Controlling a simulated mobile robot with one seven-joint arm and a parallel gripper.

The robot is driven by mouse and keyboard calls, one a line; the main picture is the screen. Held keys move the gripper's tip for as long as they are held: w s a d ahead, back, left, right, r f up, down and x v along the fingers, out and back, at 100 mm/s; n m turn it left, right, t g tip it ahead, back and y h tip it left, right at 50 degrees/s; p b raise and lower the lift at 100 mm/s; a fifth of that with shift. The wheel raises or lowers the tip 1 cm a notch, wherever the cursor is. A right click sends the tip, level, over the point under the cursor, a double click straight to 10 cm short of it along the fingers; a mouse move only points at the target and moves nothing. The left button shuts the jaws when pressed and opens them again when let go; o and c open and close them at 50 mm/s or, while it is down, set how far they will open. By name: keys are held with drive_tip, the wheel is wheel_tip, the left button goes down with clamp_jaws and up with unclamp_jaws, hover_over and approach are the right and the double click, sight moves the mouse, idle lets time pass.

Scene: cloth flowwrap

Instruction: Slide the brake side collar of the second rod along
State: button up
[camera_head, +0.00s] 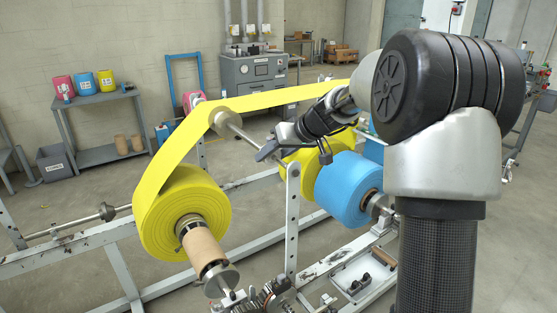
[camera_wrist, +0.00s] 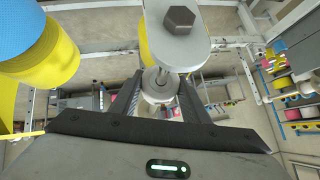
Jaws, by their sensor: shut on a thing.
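My gripper (camera_head: 266,152) is in the middle of the head view, by the rounded top of a white upright post (camera_head: 292,215). In the wrist view its two dark fingers (camera_wrist: 160,97) are closed in on a grey round metal part on a short shaft, partly hidden; I cannot tell if it is a collar. The near rod carries a yellow roll (camera_head: 165,215) on a cardboard core (camera_head: 203,247), with a metal collar (camera_head: 221,280) at its near end. A blue roll (camera_head: 342,188) has a metal collar (camera_head: 378,204) at its near end. Another rod at left bears a collar (camera_head: 107,212).
A yellow web (camera_head: 290,95) runs over a roller (camera_head: 232,125) beside my gripper. In the wrist view, a rounded plate with a hex bolt (camera_wrist: 179,19) stands close beyond the fingers. White frame rails (camera_head: 80,247) surround the rolls. A white tray (camera_head: 362,277) lies low at right.

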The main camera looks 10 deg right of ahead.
drive_tip(key=w, duration=0.1)
drive_tip(key=w+a, duration=0.1)
drive_tip(key=w, duration=0.1)
drive_tip(key=shift+w+a, duration=0.1)
drive_tip(key=shift+a, duration=0.05)
drive_tip(key=o, duration=1.5)
drive_tip(key=v, duration=1.7)
drive_tip(key=shift+r, duration=0.2)
